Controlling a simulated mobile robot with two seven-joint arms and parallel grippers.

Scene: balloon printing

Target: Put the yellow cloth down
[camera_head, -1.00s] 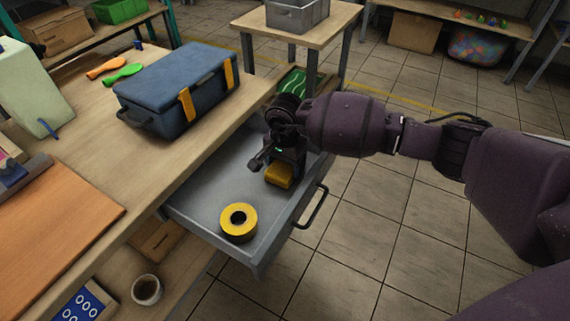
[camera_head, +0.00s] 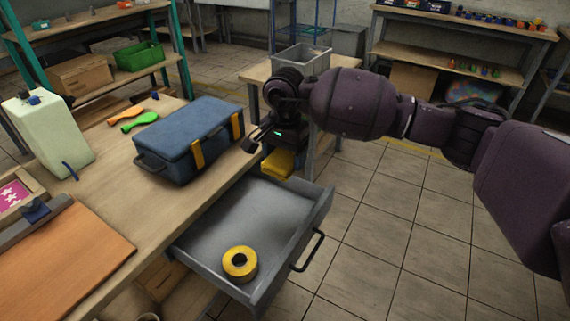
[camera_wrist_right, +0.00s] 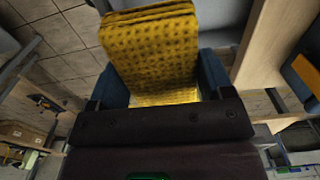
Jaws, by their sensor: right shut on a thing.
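The yellow cloth (camera_head: 279,163) is a folded, textured pad. My right gripper (camera_head: 278,150) is shut on it and holds it in the air by the far end of the open grey drawer (camera_head: 262,195), above the drawer's level. In the right wrist view the cloth (camera_wrist_right: 152,48) fills the space between the two blue-grey fingers of the gripper (camera_wrist_right: 160,85). Part of the cloth is hidden behind the gripper in the head view. My left gripper is not in view.
A yellow tape roll (camera_head: 240,264) lies in the drawer. A blue case (camera_head: 190,140) stands on the workbench (camera_head: 100,195) left of the gripper. A grey bin (camera_head: 302,60) sits on a side table (camera_head: 258,72) behind. The drawer's middle is clear.

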